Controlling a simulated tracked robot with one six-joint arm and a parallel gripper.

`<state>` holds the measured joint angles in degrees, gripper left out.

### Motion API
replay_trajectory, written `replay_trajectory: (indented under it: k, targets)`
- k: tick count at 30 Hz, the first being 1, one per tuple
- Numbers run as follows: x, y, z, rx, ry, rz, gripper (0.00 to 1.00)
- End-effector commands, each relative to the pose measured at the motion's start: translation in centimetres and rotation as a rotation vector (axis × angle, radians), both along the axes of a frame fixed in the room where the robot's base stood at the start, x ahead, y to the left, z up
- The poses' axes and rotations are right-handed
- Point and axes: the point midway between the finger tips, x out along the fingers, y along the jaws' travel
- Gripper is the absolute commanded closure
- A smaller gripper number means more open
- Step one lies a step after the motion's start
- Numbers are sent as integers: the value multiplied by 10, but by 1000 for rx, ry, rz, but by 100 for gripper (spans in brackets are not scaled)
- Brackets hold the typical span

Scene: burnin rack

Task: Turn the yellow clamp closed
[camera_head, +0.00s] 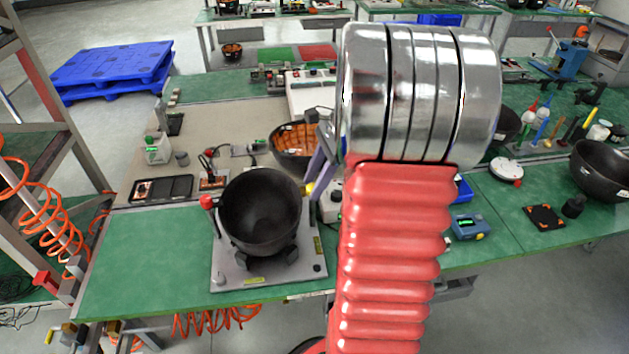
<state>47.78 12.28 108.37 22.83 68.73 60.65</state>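A small yellow piece (309,188), which looks like the yellow clamp, shows at the right rim of a black bowl (260,211). The bowl sits tilted on a grey fixture plate (231,284) on the green bench. My gripper (315,186) shows only as slim grey-violet parts coming down beside the yellow piece. My red and chrome arm hides much of the rest. I cannot tell whether the fingers touch the clamp, or whether they are open. The clamp's angle is too small to read. A red-knobbed lever (207,202) stands at the bowl's left.
An orange-lined black bowl (294,140) stands just behind the fixture. A black tray (162,188) lies to the left. A blue device (470,226) and another black bowl (602,171) are on the right. The green bench top (140,262) is clear left of the fixture.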

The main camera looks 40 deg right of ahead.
Motion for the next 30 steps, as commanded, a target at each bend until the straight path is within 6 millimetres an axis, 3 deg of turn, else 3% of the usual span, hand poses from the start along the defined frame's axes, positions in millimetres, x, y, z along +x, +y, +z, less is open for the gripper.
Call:
replay_trajectory:
  k: [15, 30]
  targets:
    - [0, -1, 1, -1, -1, -2, 98]
    - [1, -2, 1, -3, -2, 85, 100]
